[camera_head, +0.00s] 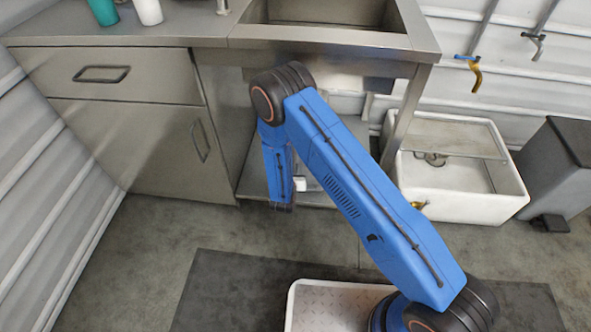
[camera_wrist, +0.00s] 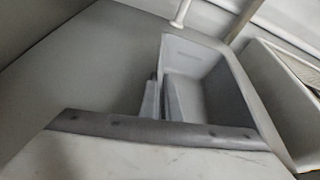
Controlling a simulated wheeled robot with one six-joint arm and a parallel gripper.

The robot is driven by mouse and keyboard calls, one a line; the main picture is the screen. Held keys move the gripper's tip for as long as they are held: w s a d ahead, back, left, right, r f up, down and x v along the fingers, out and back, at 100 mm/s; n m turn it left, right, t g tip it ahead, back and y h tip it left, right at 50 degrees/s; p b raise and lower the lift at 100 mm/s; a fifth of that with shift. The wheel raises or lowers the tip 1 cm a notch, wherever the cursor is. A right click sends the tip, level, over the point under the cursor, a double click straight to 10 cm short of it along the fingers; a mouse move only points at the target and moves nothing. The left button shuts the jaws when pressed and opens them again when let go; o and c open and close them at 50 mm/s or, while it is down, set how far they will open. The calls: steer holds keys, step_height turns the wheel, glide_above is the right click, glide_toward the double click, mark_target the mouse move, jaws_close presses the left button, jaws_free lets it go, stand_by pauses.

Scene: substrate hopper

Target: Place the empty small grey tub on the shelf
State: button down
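The small grey tub (camera_wrist: 208,78) shows in the wrist view, open at the top and empty inside. My gripper (camera_wrist: 161,98) is at its left wall, with its two fingers close together and the wall's edge running between them. In the head view my arm bends down in front of the low shelf (camera_head: 252,178) under the sink. There my gripper and most of the tub are hidden behind the arm; only a small pale patch shows beside it. I cannot tell whether the tub rests on a surface.
A white basin (camera_head: 462,205) stands on the floor right of the shelf, with a grey bin (camera_head: 555,170) further right. The cabinet (camera_head: 140,140) is left of the shelf. The steel sink (camera_head: 335,38) is above. The floor in front of the cabinet is clear.

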steer(key=c, duration=2.4)
jaws_free()
steer(key=shift+f, duration=0.1)
steer(key=o, duration=0.4)
steer(key=shift+s+a+r, duration=0.1)
steer(key=shift+s+r, duration=0.15)
steer(key=v, duration=1.1)
steer(key=shift+s, duration=0.15)
steer(key=shift+r, duration=0.1)
